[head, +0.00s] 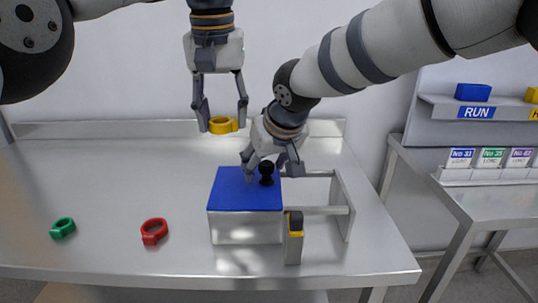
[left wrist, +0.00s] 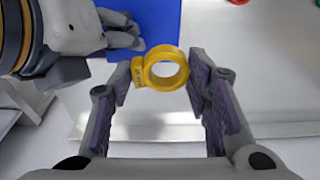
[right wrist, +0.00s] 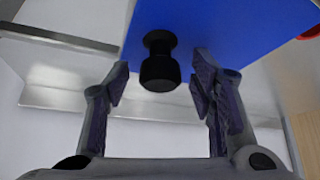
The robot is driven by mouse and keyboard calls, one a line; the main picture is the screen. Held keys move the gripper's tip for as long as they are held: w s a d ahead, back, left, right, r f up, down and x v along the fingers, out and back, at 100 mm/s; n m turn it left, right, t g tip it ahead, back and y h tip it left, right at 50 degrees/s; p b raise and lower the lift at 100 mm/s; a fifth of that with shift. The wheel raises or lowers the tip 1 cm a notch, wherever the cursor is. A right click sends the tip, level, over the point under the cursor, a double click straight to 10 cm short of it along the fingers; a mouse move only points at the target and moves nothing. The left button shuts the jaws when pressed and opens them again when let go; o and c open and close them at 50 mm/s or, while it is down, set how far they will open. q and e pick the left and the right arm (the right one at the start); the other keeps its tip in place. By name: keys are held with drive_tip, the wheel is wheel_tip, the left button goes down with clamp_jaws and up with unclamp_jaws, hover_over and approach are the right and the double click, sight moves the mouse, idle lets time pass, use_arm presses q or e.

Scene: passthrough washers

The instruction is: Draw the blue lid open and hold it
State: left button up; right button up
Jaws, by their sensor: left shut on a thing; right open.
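My right gripper (head: 270,162) is open at the knob. In the right wrist view the knob (right wrist: 159,65) is between the spread fingertips, with a gap on each side. My left gripper (head: 222,121) is shut on a yellow ring (head: 221,126) and holds it in the air behind the lid. The left wrist view also shows this ring (left wrist: 163,69) between the fingers.
An open rail frame (head: 342,205) extends right of the lid. A grey post with a yellow band (head: 293,245) stands at the box's front. A red ring (head: 154,231) and a green ring (head: 63,228) lie on the left of the table. A side table (head: 487,205) stands right.

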clamp_jaws()
drive_tip(key=d, duration=1.1)
drive_tip(key=shift+d, duration=0.15)
idle(0.7)
